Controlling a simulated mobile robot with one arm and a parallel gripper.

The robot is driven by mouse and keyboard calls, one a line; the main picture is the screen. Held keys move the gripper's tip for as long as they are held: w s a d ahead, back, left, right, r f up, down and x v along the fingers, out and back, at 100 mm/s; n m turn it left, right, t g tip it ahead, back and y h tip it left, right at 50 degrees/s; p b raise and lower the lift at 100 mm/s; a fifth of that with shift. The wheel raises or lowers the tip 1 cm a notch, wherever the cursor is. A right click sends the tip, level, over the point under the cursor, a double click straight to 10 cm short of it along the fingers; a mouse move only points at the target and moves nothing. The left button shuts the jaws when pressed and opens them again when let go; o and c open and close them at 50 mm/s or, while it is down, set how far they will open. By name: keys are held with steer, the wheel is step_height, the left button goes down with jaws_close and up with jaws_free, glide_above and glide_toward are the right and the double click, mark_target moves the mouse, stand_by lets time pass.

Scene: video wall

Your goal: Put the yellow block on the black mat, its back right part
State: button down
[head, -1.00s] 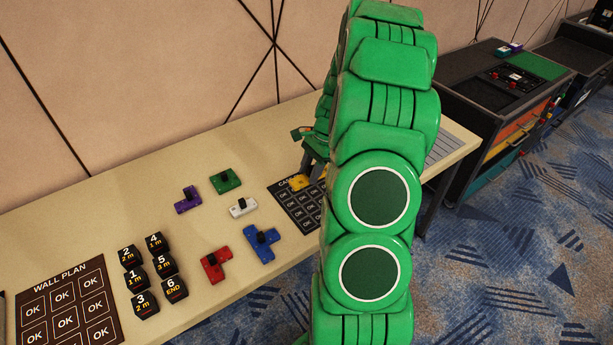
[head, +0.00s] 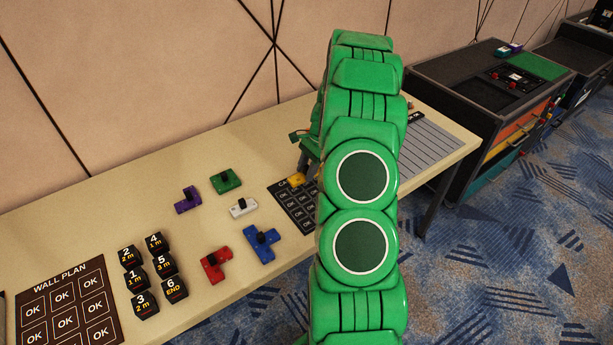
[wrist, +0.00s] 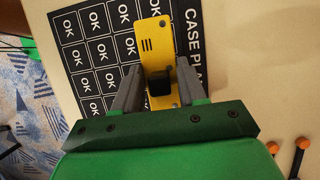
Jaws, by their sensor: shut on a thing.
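The yellow block (head: 297,179) is over the black mat (head: 285,199) titled "CASE PLAN", a grid of OK cells; my arm hides much of the mat in the head view. In the wrist view the yellow block (wrist: 128,46) has a black knob, and my gripper (wrist: 159,85) is shut on it, a finger on each side.
Purple (head: 187,201), green (head: 226,182), white (head: 243,208), blue (head: 262,244) and red (head: 215,265) blocks lie left of the mat. Numbered black tiles (head: 136,279) and the WALL PLAN mat (head: 66,306) are farther left. A lined grey sheet (head: 428,142) lies right of my arm.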

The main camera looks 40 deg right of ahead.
steer(key=shift+w+d+f, duration=0.1)
steer(key=shift+w+f, duration=0.05)
steer(key=shift+f, duration=1.7)
steer(key=shift+f, duration=0.1)
steer(key=c, duration=0.6)
jaws_free()
steer(key=shift+c, duration=0.2)
